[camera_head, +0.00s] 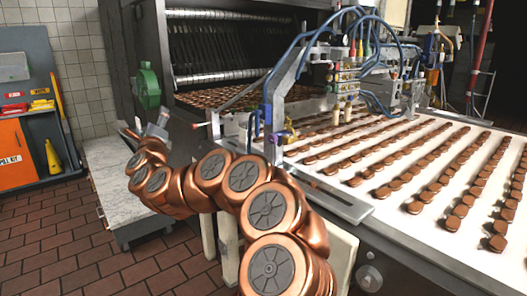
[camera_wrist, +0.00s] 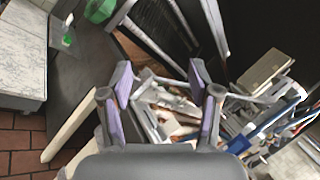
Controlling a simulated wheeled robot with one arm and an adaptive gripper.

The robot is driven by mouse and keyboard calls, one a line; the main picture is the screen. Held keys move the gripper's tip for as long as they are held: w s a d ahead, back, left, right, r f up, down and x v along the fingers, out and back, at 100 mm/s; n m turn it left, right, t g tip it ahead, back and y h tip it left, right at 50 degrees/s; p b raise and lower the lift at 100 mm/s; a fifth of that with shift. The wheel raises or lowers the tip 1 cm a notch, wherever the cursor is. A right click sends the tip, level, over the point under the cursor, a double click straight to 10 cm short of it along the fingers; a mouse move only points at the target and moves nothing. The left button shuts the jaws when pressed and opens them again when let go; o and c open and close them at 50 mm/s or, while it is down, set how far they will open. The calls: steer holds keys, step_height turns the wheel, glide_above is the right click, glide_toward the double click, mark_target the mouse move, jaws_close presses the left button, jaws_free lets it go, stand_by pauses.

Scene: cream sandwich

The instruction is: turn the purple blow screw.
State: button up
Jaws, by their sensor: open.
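A small purple part (camera_head: 289,125), which looks like the purple blow screw, sits on the near end of the metal depositing machine (camera_head: 282,95) in the head view. It is too small there to make out its shape. In the wrist view I cannot pick it out. My gripper (camera_wrist: 160,76) is open and empty in the wrist view, its two fingers spread with purplish inner faces. In the head view my gripper (camera_head: 151,130) is small and partly hidden by my arm, well to the left of the purple part and apart from it.
A conveyor (camera_head: 395,205) carries rows of brown biscuits on the right. Blue hoses (camera_head: 345,15) loop above the machine. A pale-topped table (camera_head: 112,180) stands at left, and a green device (camera_head: 148,85) is on the oven's side. Brick-red floor is clear at lower left.

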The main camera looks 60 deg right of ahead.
steer(key=s+d+f+m+g+h+b, duration=0.1)
steer(key=s+d+f+m+g+h, duration=0.2)
steer(key=s+d+f+m+g, duration=0.25)
steer(key=s+d+f+m+g+h+b, duration=0.1)
steer(key=s+d+f+m+g+h, duration=0.1)
steer(key=s+d+m+g+h, duration=0.45)
steer(key=m+g+y+b, duration=0.2)
steer(key=m+g, duration=0.5)
steer(key=g, duration=0.1)
glide_toward(271, 141)
steer(key=shift+p+x, duration=0.6)
steer(key=shift+x, duration=3.8)
steer(key=shift+c, duration=0.3)
steer(key=c, duration=1.1)
